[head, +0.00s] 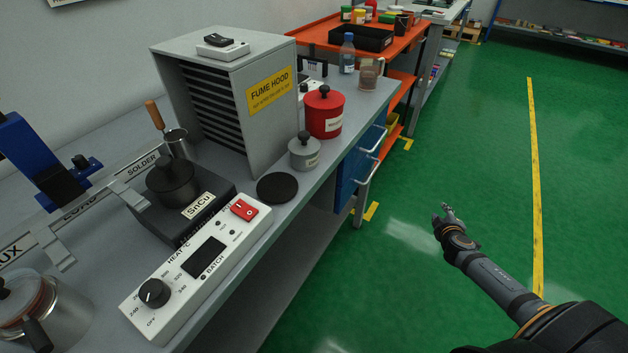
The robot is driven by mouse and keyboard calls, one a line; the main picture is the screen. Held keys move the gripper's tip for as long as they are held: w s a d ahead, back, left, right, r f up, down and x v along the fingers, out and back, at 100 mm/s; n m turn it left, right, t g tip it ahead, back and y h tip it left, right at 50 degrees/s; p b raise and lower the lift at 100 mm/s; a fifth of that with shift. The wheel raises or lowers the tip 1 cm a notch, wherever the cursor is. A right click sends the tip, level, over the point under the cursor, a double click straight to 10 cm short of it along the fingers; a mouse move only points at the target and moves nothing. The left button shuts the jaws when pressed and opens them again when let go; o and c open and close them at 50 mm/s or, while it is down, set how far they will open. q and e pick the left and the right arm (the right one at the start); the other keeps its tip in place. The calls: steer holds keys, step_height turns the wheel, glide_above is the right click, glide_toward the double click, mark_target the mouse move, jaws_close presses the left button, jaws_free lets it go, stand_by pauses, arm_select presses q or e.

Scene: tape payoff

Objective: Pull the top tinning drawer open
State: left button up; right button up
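The blue drawer unit (350,171) hangs under the bench's right edge, beyond the fume hood. Two pale bar handles show on its front, one above the other. The upper handle (374,143) belongs to the top drawer, which looks closed. My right gripper (446,211) is over the green floor to the right of the drawers, apart from the handles. Its fingers look spread and hold nothing. My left gripper is not in view.
The grey bench carries a fume hood (272,125), a red canister (323,116), a grey lidded pot (304,153), a black disc (277,188) and a white control box (195,275). An orange shelf cart (312,32) stands behind. The green floor in front of the drawers is clear.

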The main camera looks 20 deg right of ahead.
steer(key=w+a+r+n+t+b, duration=0.3)
steer(key=w+r+b, duration=0.1)
steer(key=w+r, duration=0.15)
steer(key=n+t+y+b, duration=0.5)
steer(key=t+b, duration=0.1)
glide_toward(379, 141)
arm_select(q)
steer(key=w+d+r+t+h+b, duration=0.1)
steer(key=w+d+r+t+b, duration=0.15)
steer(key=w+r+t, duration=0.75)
arm_select(e)
steer(key=w+p, duration=0.1)
steer(key=w, duration=0.1)
steer(key=w+r+p, duration=0.1)
steer(key=w, duration=0.2)
steer(key=w+p, duration=0.1)
steer(key=w, duration=0.2)
steer(key=shift+d+r+p, duration=0.25)
steer(key=shift+d+p, duration=0.1)
steer(key=shift+w+f+p, duration=0.15)
steer(key=shift+w+p, duration=0.2)
steer(key=shift+w, duration=0.55)
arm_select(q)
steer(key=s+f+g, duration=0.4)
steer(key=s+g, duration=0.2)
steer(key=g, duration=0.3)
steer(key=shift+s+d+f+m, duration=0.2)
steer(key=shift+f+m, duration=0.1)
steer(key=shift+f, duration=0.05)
